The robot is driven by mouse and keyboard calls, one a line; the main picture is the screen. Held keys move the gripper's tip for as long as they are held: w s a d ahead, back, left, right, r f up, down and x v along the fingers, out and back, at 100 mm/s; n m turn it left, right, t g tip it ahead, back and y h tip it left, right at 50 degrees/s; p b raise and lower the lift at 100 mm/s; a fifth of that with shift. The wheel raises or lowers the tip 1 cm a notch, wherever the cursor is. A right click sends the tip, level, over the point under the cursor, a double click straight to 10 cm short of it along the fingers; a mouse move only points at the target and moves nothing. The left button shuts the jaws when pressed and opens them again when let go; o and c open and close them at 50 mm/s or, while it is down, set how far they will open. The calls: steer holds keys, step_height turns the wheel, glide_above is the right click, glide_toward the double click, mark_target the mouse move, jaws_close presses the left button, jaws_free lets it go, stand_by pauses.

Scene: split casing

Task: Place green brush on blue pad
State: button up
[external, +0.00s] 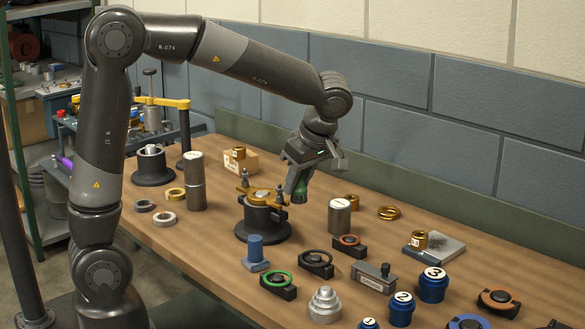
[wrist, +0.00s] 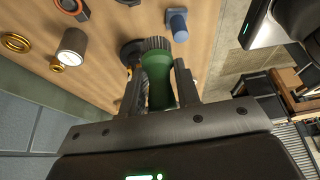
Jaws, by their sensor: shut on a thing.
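A green brush (external: 302,188) with a dark bristle end is held in my gripper (external: 299,186). In the wrist view the brush (wrist: 158,78) stands between the two fingers of my gripper (wrist: 159,82), its bristle end pointing away from the palm. It hangs above the table, just right of and above a black round stand with a brass top (external: 262,217). A blue post on a flat blue-grey base (external: 256,252) stands left and in front of it; it also shows in the wrist view (wrist: 178,26). I cannot clearly make out a separate flat blue pad.
A steel cylinder (external: 339,218) stands right of the gripper. Ring clamps (external: 316,264) and blue numbered knobs (external: 433,285) crowd the front right. Tall steel cylinder (external: 195,182) stands left. A wall runs along the back.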

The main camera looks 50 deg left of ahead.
steer(key=s+n+g, duration=0.1)
steer(key=s+n, duration=0.3)
steer(key=s, duration=0.6)
glide_above(255, 238)
steer(key=shift+g, duration=0.3)
step_height(255, 238, down, 6)
steer(key=shift+f, duration=0.1)
steer(key=shift+a+f, duration=0.1)
steer(key=shift+f, duration=1.95)
steer(key=shift+f, duration=0.15)
steer(key=o, duration=1)
